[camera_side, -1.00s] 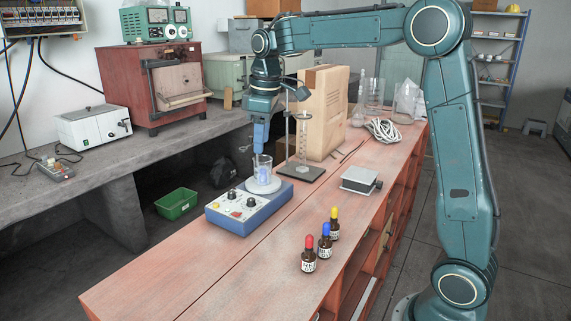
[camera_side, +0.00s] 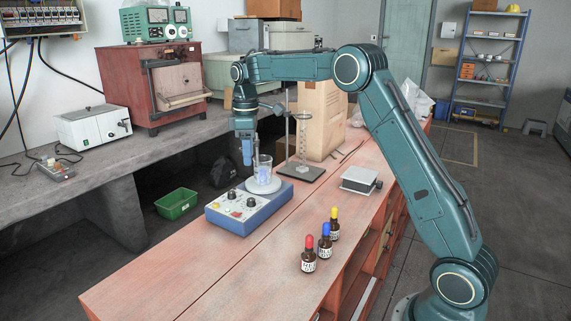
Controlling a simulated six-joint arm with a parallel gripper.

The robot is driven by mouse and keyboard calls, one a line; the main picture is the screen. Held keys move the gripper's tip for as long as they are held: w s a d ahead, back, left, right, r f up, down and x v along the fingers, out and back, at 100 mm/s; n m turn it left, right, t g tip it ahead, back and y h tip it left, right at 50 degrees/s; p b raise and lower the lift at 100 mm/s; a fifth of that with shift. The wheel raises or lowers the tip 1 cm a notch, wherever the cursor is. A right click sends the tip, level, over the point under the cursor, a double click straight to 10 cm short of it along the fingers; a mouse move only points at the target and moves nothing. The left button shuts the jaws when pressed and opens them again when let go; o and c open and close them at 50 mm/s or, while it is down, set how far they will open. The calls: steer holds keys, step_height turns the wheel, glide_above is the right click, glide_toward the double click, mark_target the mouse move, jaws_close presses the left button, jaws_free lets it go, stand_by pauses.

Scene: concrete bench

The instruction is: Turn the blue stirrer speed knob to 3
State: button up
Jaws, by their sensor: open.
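The blue stirrer (camera_side: 243,222) sits on the wooden bench with its control panel facing the front left. A glass beaker (camera_side: 264,166) stands on the stirrer's round white plate (camera_side: 263,186). My gripper (camera_side: 247,160) points down, open, just left of the beaker and above the back of the stirrer. It is apart from the knobs. Whether it touches the beaker I cannot tell.
A stand with a glass cylinder (camera_side: 303,135) is right of the beaker, with a cardboard box (camera_side: 325,120) behind. A grey balance (camera_side: 361,180) and several dropper bottles (camera_side: 325,241) stand to the right. The bench's front left is clear.

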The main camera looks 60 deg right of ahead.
mark_target(251, 199)
step_height(251, 199, down, 14)
steer(key=shift+r, duration=0.25)
stand_by(0.5)
steer(key=shift+c, duration=0.2)
jaws_close()
